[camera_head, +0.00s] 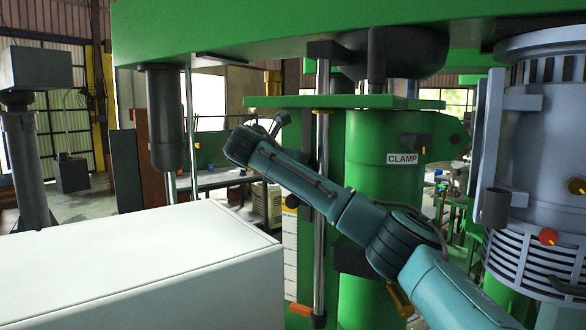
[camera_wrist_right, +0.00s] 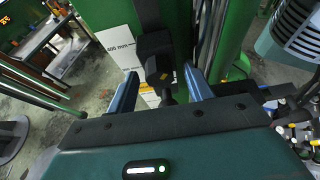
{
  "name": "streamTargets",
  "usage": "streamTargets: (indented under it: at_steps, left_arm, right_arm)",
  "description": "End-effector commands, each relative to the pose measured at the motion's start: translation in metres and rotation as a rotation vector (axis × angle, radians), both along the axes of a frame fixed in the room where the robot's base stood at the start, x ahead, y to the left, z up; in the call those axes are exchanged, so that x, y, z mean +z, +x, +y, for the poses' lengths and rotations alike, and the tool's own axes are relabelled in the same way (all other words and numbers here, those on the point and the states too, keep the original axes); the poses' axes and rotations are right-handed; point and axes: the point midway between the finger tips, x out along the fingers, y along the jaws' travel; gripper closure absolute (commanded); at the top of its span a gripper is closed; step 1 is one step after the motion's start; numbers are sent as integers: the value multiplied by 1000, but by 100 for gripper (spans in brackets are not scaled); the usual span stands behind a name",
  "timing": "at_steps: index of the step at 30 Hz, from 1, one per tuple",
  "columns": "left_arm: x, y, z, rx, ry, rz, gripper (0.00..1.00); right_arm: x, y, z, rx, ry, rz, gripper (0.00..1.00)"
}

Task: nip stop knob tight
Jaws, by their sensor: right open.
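The stop knob (camera_wrist_right: 164,74) is black and sits on a dark block (camera_wrist_right: 153,44) in front of the green column, beside a white scale marked 400 mm (camera_wrist_right: 115,42). In the right wrist view my right gripper (camera_wrist_right: 162,90) is open, with one blue finger on each side of the knob. Gaps show between knob and fingers; I cannot tell whether either touches. In the head view my right arm reaches in from the lower right across the column, and its fingers are not clear there. My left gripper is not in view.
A green column with a CLAMP label (camera_head: 402,159) stands behind my arm. A white box (camera_head: 150,270) fills the lower left. A steel rod (camera_head: 320,220) runs upright by the column.

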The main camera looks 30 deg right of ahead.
Motion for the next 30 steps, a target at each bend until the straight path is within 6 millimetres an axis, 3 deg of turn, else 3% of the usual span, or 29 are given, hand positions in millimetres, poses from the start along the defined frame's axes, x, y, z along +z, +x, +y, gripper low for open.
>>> streamTargets:
  at_steps: [3, 19, 30]
  left_arm:
    - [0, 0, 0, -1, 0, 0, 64]
    - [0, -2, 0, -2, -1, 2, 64]
    - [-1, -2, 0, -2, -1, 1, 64]
  right_arm:
    - [0, 0, 0, 0, 0, 0, 50]
    - [0, 0, 0, -1, 0, 0, 93]
    - [0, -1, 0, -1, 34, -61, 93]
